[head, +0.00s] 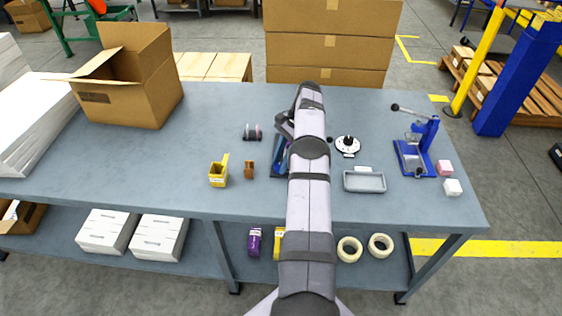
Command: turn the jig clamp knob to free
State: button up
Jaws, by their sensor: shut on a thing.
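A blue jig (277,167) stands on the grey-blue table, mostly hidden behind my arm. My gripper (283,139) points down right over the jig, to the left of my forearm. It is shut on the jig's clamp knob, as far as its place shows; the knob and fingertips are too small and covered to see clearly. Which way the knob is turned cannot be told.
Right of my arm are a white disc with a black knob (348,144), a grey tray (364,182) and a blue lever press (417,158). Left are a yellow holder (219,174), a brown block (249,169) and a dark roll (252,133). An open carton (150,105) stands far left.

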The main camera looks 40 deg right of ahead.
jog(key=o, duration=1)
jog(key=shift+r, duration=0.1)
jog(key=shift+r, duration=0.6)
notch_tip(320, 180, up, 9)
jog(key=shift+f+p, duration=0.15)
jog(key=shift+p, duration=1)
